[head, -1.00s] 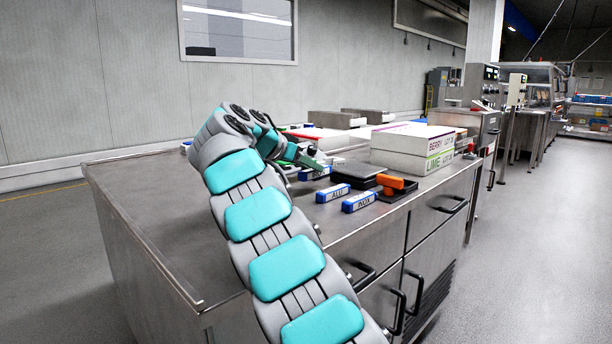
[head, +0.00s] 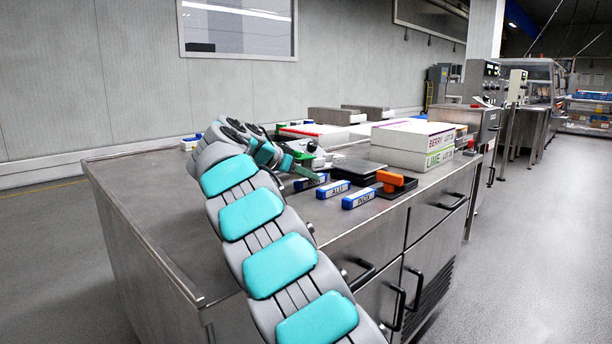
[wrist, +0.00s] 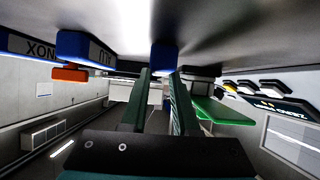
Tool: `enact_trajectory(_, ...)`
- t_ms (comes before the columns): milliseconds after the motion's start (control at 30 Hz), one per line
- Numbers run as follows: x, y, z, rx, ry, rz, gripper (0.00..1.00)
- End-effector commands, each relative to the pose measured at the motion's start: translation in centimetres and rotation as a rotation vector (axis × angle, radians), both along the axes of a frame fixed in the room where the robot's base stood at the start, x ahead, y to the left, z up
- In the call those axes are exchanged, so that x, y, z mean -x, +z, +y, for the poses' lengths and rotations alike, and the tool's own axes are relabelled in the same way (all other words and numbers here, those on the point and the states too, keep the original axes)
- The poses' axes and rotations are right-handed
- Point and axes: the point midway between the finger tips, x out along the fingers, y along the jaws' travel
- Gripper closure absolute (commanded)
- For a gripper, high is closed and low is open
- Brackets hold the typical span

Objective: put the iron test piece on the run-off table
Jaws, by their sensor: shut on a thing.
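A blue test piece (head: 312,182), its label too small and covered to read, is between the fingertips of my gripper (head: 301,172). I take it to be the iron one, as the other two are marked ALU (head: 332,190) and INOX (head: 359,201). In the wrist view, which is upside down, my gripper (wrist: 162,76) is shut on the piece's blue end (wrist: 164,58). The piece is low at the steel table top (head: 150,200); I cannot tell whether it touches. Which surface is the run-off table is not marked.
A black scale-like plate (head: 358,170) and an orange-handled item (head: 390,180) are beside the test pieces. Stacked BERRY and LIME boxes (head: 413,145) stand behind. A green item (head: 300,147) is behind my gripper.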

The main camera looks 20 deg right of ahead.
Motion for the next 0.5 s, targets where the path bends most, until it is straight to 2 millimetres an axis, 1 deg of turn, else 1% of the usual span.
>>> enact_trajectory(167, 0.0, -0.27, -0.01, 0.0, 0.0, 0.0, 1.0)
enact_trajectory(200, 0.01, -0.22, -0.02, 0.0, 0.0, 0.0, 0.69)
enact_trajectory(433, 0.03, -0.16, -0.03, 0.0, -0.001, 0.0, 0.43)
enact_trajectory(467, 0.02, -0.16, -0.04, 0.0, -0.001, 0.0, 0.41)
enact_trajectory(500, 0.01, -0.16, -0.03, 0.0, -0.001, 0.0, 0.41)
